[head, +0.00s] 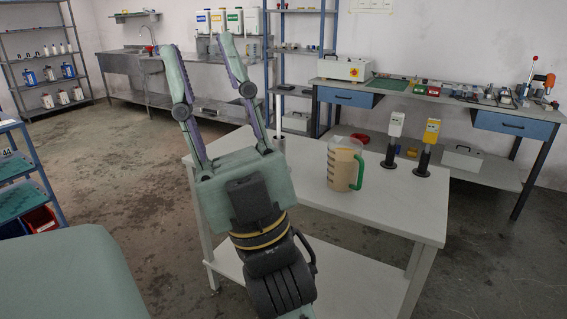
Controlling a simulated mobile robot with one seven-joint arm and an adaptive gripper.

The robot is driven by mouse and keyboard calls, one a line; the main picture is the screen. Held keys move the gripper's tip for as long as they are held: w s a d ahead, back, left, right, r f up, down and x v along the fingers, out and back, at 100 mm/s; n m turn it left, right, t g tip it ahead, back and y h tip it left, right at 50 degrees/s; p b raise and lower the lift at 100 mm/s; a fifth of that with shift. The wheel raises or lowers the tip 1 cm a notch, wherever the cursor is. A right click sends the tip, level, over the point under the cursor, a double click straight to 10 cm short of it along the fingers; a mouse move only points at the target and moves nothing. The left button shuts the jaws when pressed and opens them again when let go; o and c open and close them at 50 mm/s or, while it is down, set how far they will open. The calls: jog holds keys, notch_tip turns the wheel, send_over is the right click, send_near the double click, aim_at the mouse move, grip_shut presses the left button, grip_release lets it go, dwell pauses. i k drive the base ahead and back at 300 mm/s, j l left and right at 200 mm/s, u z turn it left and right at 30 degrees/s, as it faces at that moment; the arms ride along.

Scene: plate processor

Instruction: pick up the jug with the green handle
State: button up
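The jug (341,167) is clear with tan contents and stands upright on the white table. Its green handle (359,172) is on its right side. My gripper (192,52) is open, its two long fingers spread and pointing up and away in the picture. It is to the left of the jug, apart from it, and nothing shows between the fingers.
The white table (405,209) also bears a white-topped device (393,138), a yellow-topped device (428,146) and a slim white upright piece (278,124). The table's front is clear. A workbench (405,92) stands behind, and shelves (40,60) stand at left.

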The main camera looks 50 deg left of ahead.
aim_at(345, 158)
jog(key=u, duration=1.05)
jog(key=i+j+u, duration=0.2)
jog(key=i+u, duration=0.45)
jog(key=i, duration=0.15)
jog(key=j, duration=0.05)
